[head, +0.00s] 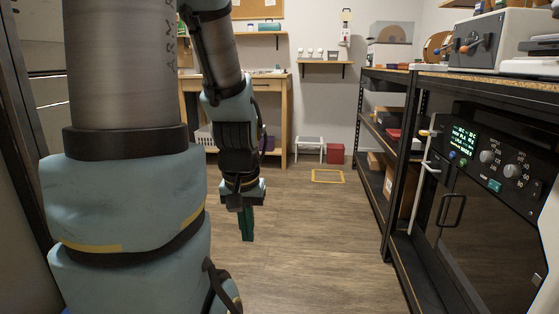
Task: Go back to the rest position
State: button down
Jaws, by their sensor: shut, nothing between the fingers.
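My gripper (247,224) hangs from my blue-grey arm just left of the middle of the head view. It points down over bare wood floor. Its green fingers are shut together with nothing between them. My large arm links fill the left side of the view and hide what stands behind them.
A black-framed shelf unit (385,258) with a dark oven-like machine (483,200) lines the right side. A wooden workbench (271,82), a white step stool (309,142) and a red bin (335,153) stand at the back. The floor (310,225) between is clear, with a yellow marked rectangle (328,183).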

notch_tip(320, 180, up, 32)
jog(key=p, duration=3)
